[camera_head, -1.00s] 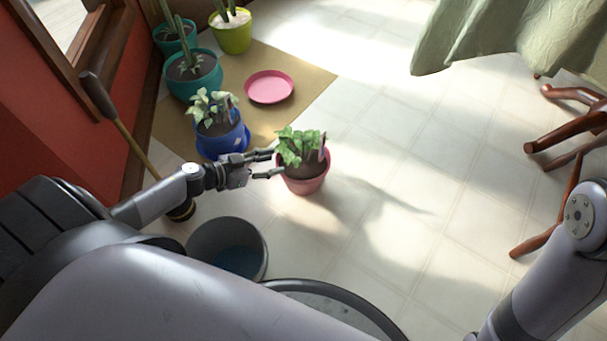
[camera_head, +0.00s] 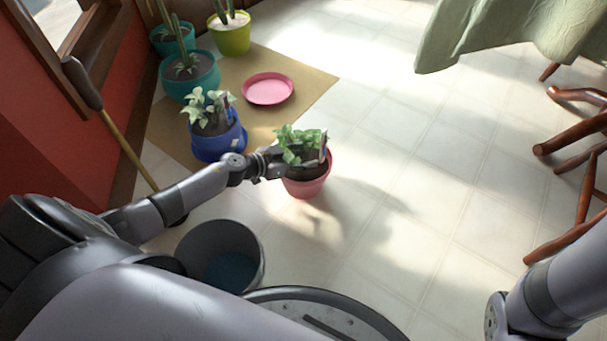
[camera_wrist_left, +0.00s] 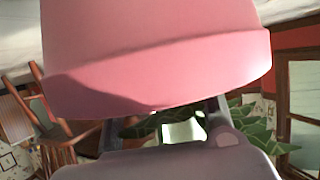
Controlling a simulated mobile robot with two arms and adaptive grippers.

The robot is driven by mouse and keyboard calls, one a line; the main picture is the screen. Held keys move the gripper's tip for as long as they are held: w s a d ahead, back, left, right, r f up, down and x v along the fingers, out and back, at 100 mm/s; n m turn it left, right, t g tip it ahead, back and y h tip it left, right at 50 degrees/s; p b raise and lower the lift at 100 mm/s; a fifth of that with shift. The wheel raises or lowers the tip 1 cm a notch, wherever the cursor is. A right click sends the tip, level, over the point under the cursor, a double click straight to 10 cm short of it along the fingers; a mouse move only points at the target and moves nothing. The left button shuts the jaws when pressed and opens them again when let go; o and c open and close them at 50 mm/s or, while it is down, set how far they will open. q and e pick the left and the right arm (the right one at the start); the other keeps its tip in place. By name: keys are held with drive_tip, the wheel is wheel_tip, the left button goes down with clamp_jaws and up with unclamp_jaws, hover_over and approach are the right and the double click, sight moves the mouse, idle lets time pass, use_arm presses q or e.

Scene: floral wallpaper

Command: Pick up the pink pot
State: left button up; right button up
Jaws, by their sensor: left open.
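The pink pot (camera_head: 309,187) stands upright on the tiled floor, with a leafy green plant (camera_head: 297,143) and dark soil in it. My left gripper (camera_head: 290,162) is at the pot's left rim, its fingers reaching over the pot's upper part among the leaves. In the left wrist view the pot (camera_wrist_left: 160,50) fills the upper half, very close, and the left gripper's fingers (camera_wrist_left: 165,125) are spread apart below its rim. The leaves (camera_wrist_left: 255,130) show beyond them. Whether the fingers touch the pot cannot be told. My right gripper is out of view.
A blue pot (camera_head: 220,143), teal pots (camera_head: 190,80) and a yellow-green pot (camera_head: 230,38) stand along the left on a tan mat (camera_head: 310,92) with a pink saucer (camera_head: 267,88). A grey bucket (camera_head: 225,236) stands near my base. The floor right of the pink pot is clear.

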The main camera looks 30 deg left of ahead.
use_arm(q)
drive_tip(key=shift+c, duration=0.3)
clamp_jaws()
idle(0.6)
drive_tip(key=shift+w+r, duration=0.1)
drive_tip(key=shift+r, duration=0.15)
